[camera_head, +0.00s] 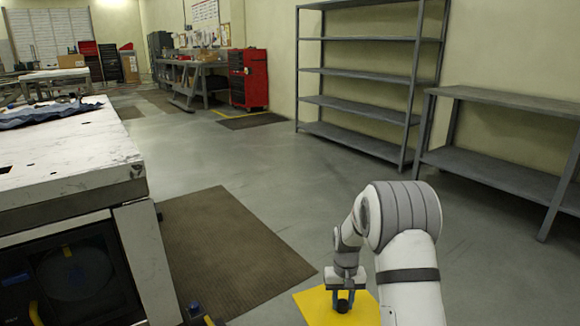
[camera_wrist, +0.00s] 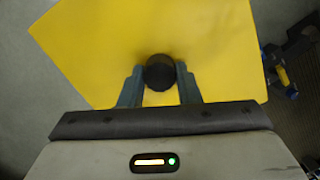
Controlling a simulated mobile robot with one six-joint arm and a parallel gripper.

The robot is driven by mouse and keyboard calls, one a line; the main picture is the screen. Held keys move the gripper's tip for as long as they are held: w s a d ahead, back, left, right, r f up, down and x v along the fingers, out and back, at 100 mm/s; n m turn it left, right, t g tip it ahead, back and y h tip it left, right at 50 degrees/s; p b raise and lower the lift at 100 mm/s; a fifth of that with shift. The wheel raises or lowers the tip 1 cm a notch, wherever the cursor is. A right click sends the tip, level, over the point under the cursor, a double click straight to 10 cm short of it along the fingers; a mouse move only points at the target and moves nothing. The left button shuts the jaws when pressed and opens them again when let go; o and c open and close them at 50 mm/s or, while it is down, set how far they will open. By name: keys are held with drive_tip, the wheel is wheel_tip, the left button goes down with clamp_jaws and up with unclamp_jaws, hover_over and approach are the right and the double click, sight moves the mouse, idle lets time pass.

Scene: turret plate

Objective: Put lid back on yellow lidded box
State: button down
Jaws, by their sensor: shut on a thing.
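A flat yellow lid (camera_head: 317,304) with a dark round knob (camera_head: 343,304) shows low in the head view, below my arm. In the wrist view the yellow lid (camera_wrist: 215,45) fills most of the upper picture, turned at an angle. Its black knob (camera_wrist: 160,72) sits between the fingers of my gripper (camera_wrist: 160,78). The gripper is shut on the knob, one finger touching each side. In the head view my gripper (camera_head: 343,292) is partly hidden by its own wrist. The box body is not visible, so I cannot tell whether the lid rests on it.
A white worktable (camera_head: 65,160) stands at the left with a dark cloth (camera_head: 45,113) on it. A brown mat (camera_head: 230,245) lies on the floor. Grey shelves (camera_head: 365,75) and a metal bench (camera_head: 500,165) stand at the right. The middle floor is clear.

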drive_tip(key=s+r+p, duration=0.4)
drive_tip(key=r+p, duration=0.7)
drive_tip(key=p, duration=0.1)
drive_tip(key=s+r+p, duration=0.4)
drive_tip(key=r+p, duration=0.8)
drive_tip(key=p, duration=0.1)
drive_tip(key=shift+s+r, duration=0.25)
